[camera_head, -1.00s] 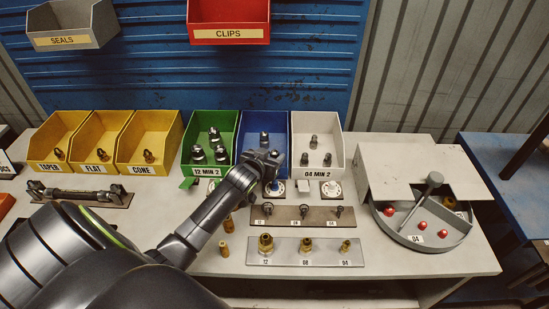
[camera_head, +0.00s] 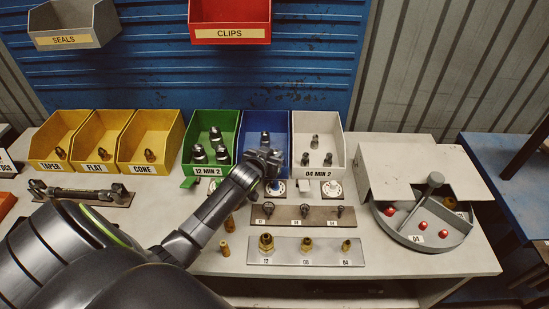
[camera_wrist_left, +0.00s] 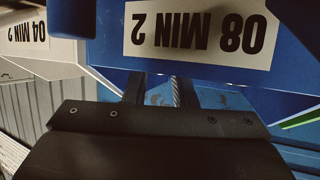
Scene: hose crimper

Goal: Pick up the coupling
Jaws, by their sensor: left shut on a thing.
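My left gripper (camera_head: 268,160) is at the front of the blue bin (camera_head: 243,158), its wrist hiding part of the bin's front. In the left wrist view its fingers (camera_wrist_left: 160,92) are shut on a grey, ribbed metal piece (camera_wrist_left: 177,92), which looks like a coupling and is mostly hidden. The bin's upside-down label "08 MIN 2" (camera_wrist_left: 198,32) shows just beyond the fingers. One dark metal coupling (camera_head: 265,139) shows inside the blue bin behind the gripper. My right gripper is not in view.
A green bin (camera_head: 190,150) stands on the left and a white bin (camera_head: 341,150) on the right, both holding metal couplings. Brass fittings stand on a plate (camera_head: 290,258) in front. A round tray (camera_head: 455,240) is at the right. Yellow bins (camera_head: 75,120) stand further left.

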